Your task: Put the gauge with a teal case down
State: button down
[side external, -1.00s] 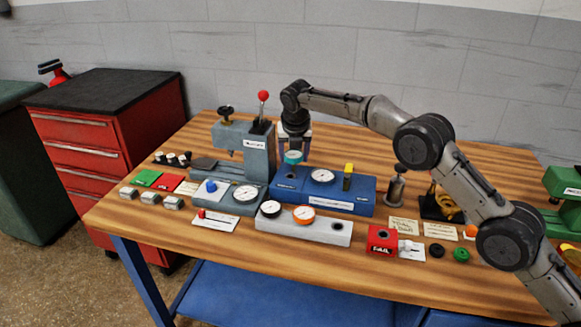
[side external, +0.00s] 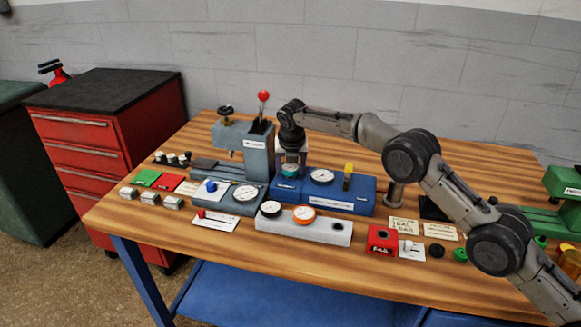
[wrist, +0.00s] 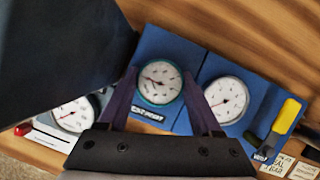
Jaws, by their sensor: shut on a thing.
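The teal-cased gauge (side external: 290,171) sits between the fingers of my gripper (side external: 291,162), at the left end of the blue block (side external: 340,206). In the wrist view the teal gauge (wrist: 160,83) shows its white dial, with one finger on each side. My gripper (wrist: 161,74) is shut on it. The gauge is upright and at or just above the block's top; I cannot tell whether it bears on it. The socket beneath it is hidden. Another white-dial gauge (side external: 322,177) is on the block to the right.
A grey press (side external: 257,152) with a red-knobbed lever stands close on the left. A yellow-topped part (side external: 348,170) rises from the blue block's right side. In front, a pale rail (side external: 325,232) holds a black gauge (side external: 270,209) and an orange gauge (side external: 305,214); its right hole is empty.

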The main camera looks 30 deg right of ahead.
jog(key=shift+f, duration=0.15)
jog(key=shift+f, duration=0.45)
jog(key=shift+c, duration=1.3)
grip_release()
jog(key=shift+s+f, duration=0.15)
jog(key=shift+f, duration=0.1)
jog(key=shift+o, duration=1)
jog(key=shift+d+f, duration=0.1)
jog(key=shift+d, duration=0.15)
jog(key=shift+r, duration=0.4)
jog(key=v, duration=1.3)
jog(key=shift+w+r, duration=0.2)
jog(key=shift+w, duration=0.1)
